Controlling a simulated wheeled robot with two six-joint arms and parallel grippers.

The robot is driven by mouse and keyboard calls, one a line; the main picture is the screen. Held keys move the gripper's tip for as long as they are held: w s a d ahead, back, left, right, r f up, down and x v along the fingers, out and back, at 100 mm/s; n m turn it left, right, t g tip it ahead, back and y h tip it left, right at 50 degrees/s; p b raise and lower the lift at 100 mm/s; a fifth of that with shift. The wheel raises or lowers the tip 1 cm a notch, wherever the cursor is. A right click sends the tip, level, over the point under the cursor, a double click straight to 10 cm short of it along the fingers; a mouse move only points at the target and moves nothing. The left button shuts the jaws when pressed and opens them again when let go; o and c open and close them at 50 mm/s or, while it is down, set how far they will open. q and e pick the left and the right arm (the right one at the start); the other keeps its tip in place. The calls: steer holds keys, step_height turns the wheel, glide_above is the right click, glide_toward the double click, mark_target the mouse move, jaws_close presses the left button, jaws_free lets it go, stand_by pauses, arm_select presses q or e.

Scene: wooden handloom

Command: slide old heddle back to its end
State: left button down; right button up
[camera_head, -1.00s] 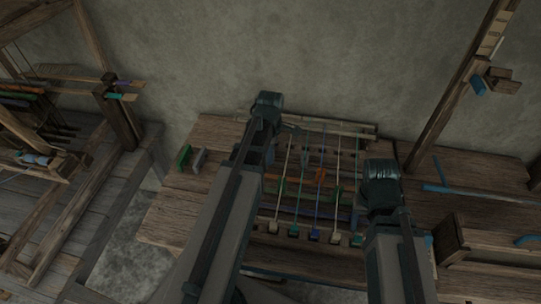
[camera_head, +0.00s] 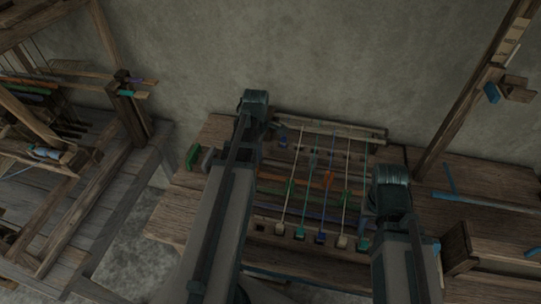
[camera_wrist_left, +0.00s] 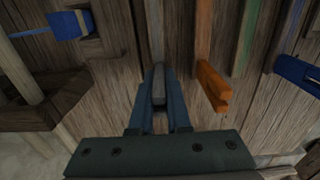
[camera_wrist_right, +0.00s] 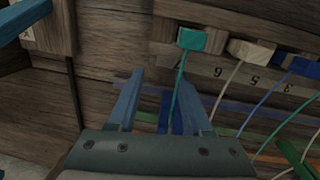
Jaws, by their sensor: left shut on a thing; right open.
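In the left wrist view my left gripper (camera_wrist_left: 158,98) is shut on the end of a narrow grey bar (camera_wrist_left: 157,45), which I take to be the old heddle. An orange bar (camera_wrist_left: 212,85) with a notched end lies just to its right, apart from the fingers. In the head view my left gripper (camera_head: 280,132) is over the loom's back left part; its arm hides much of that side. My right gripper (camera_wrist_right: 158,95) is open near the loom's front right. A teal cord (camera_wrist_right: 177,80) passes between its fingers in the picture; I cannot tell whether they touch it.
Several cords run across the loom to coloured end blocks, including a teal block (camera_wrist_right: 193,39) and a white block (camera_wrist_right: 250,51). Green (camera_head: 192,157) and grey pieces stand at the table's left. A wooden box (camera_head: 456,247) is at the right.

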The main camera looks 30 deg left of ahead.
arm_select(q)
steer(key=shift+a, duration=0.2)
steer(key=c, duration=0.9)
jaws_free()
steer(key=shift+s+a, duration=0.1)
steer(key=shift+r+p, duration=0.45)
arm_select(e)
steer(key=shift+r, duration=0.45)
arm_select(q)
step_height(320, 180, up, 13)
steer(key=p, duration=1.3)
arm_select(e)
step_height(320, 180, up, 13)
steer(key=shift+f, duration=0.1)
